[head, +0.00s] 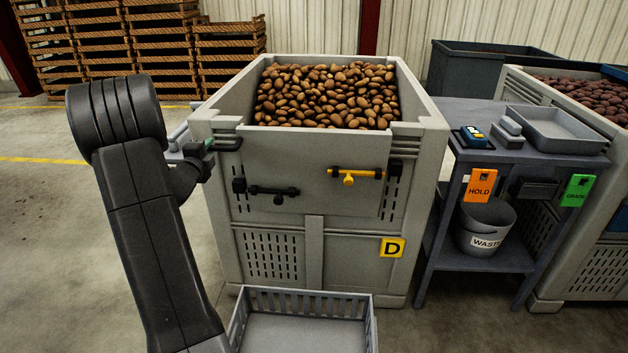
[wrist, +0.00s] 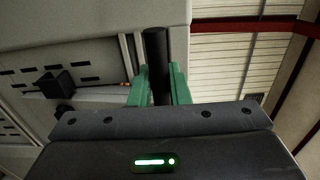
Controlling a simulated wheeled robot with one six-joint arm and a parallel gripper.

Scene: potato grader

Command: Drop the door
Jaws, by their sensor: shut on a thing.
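The door (head: 312,150) is a grey panel in the upper front of a grey bin (head: 222,222), and it stands upright and closed. A black latch (head: 272,190) is on its left and a yellow latch (head: 356,173) with a round knob is on its right. My gripper (head: 208,146) is at the bin's upper left front corner, left of the door. In the wrist view, my gripper's green fingers (wrist: 158,88) are shut on a black bar (wrist: 156,45). What the bar is joined to is hidden.
Potatoes (head: 325,95) fill the bin to near the rim. A slatted grey crate (head: 300,300) stands before it. A blue-grey side table (head: 470,160) with a waste bucket (head: 484,230) stands close on the right. Floor at left is clear.

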